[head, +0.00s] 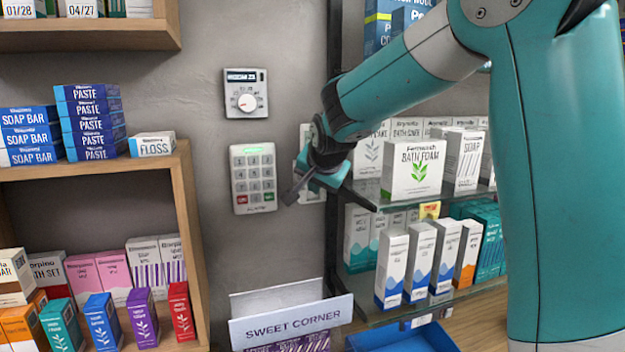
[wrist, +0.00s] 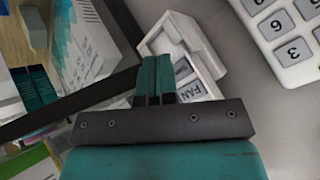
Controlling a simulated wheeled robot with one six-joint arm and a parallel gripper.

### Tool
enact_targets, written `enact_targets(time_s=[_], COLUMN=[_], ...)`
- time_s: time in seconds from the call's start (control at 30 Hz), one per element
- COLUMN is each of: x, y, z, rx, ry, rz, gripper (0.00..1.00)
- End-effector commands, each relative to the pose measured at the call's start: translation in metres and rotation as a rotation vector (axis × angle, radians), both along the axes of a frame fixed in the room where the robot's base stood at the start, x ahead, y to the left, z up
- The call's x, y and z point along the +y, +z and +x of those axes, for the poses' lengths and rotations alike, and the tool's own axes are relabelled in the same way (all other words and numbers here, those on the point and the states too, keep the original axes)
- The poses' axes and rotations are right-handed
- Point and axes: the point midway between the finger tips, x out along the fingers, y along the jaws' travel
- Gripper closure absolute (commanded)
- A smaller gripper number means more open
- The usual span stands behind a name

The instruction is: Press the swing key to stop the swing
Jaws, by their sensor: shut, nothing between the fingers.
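A white switch plate (head: 306,135) is on the grey wall, partly hidden behind my gripper (head: 290,197). In the wrist view the plate (wrist: 205,52) shows a raised white rim and grey keys. One key (wrist: 197,90) is marked FAN. Another grey key (wrist: 183,68) sits beside it, and its marking is not readable. I cannot read a swing label on any key. My gripper (wrist: 155,62) is shut and empty, with its fingertips in front of the plate and covering part of it. I cannot tell whether they touch it.
A white keypad (head: 253,178) is on the wall left of the plate, close to my gripper, with a dial thermostat (head: 246,93) above. Glass shelves (head: 465,190) with boxes stand right.

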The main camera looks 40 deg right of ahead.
Motion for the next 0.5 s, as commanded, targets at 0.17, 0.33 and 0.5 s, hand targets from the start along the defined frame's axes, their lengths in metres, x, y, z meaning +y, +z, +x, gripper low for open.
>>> enact_targets(time_s=[0.17,0.33,0.5], x=[0.0,-0.0002,-0.0014], y=[0.0,-0.0002,-0.0007], z=[0.0,0.0005,0.0052], rx=[0.0,0.0,0.001], ry=[0.0,0.0,0.0], rz=[0.0,0.0,0.0], gripper=[1.0,1.0,1.0])
